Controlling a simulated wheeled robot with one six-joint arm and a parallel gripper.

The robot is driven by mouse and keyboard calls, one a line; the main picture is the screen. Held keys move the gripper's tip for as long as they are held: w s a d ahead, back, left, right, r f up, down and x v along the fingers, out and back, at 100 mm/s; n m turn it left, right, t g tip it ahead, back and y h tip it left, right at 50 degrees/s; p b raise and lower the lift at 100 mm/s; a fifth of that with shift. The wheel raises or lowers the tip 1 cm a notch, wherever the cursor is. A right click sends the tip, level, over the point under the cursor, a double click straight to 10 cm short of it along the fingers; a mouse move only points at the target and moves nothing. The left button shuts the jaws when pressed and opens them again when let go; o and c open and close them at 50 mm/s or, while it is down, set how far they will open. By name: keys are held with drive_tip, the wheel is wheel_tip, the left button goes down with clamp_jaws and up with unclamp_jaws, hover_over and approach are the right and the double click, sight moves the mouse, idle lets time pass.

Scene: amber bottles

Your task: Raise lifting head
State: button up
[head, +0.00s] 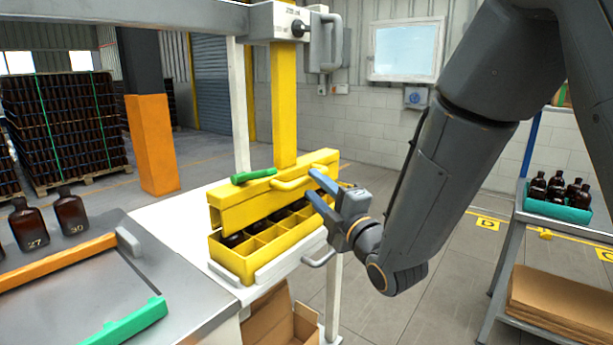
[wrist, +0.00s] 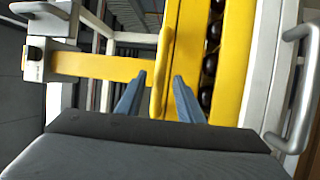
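The yellow lifting head (head: 238,208) hangs low on a yellow column (head: 284,110), just over a yellow divided crate (head: 232,264) with dark bottles in some cells. A yellow handle (head: 288,184) is on its front and a green grip (head: 253,176) on top. My gripper (head: 311,182) has blue fingers and is at the right end of the yellow handle. In the wrist view my gripper (wrist: 159,76) is open, with the yellow handle (wrist: 162,60) lying between its fingers. A gap shows on each side. I cannot tell how deep the handle sits between them.
A grey bench (head: 80,300) with amber bottles (head: 72,213) stands at left. An open cardboard box (head: 282,318) is below the white table (head: 180,226). A teal tray (head: 556,206) of bottles stands at right. The floor between is clear.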

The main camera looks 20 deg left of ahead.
sight(310, 181)
drive_tip(key=shift+p+x, duration=0.6)
drive_tip(key=shift+x, duration=1.65)
clamp_jaws()
